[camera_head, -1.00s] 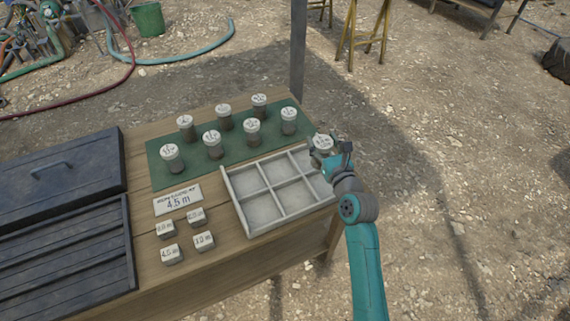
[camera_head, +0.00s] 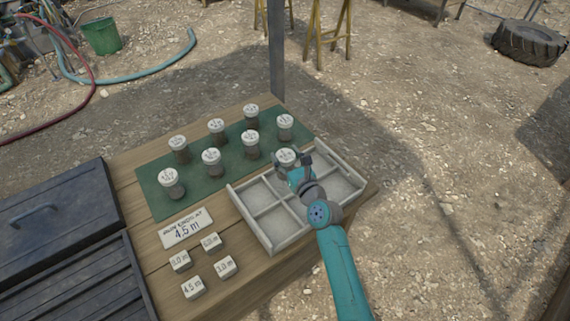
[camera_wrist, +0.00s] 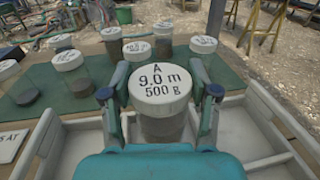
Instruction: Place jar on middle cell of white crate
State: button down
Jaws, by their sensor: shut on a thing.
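My gripper (camera_head: 302,170) is shut on a jar (camera_head: 286,156) with a white lid, above the back part of the white crate. In the wrist view the jar (camera_wrist: 160,92) stands upright between both fingers, its lid reading "A 9.0 m 500 g". The white crate (camera_head: 251,222) is divided into several cells by low walls. No other jar shows in its visible cells. My gripper and arm hide the back middle area of the crate, so I cannot tell whether the jar touches the floor there.
Several white-lidded jars (camera_head: 212,161) stand on a green mat (camera_head: 160,204) behind and left of the crate. A "4.5 m" sign (camera_head: 186,229) and several small labelled blocks (camera_head: 194,288) lie left of the crate. A dark lidded box (camera_head: 60,205) fills the table's left side.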

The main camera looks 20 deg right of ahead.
aim_at(290, 169)
jog(key=shift+f, duration=1.75)
jog(key=shift+f, duration=0.15)
jog(key=shift+c, duration=1.4)
grip_release()
jog(key=shift+s+d, duration=0.1)
jog(key=s, duration=0.4)
jog(key=s+d, duration=0.1)
jog(key=s, duration=0.6)
jog(key=shift+s+d, duration=0.35)
jog(key=shift+d, duration=0.05)
jog(key=shift+s, duration=0.1)
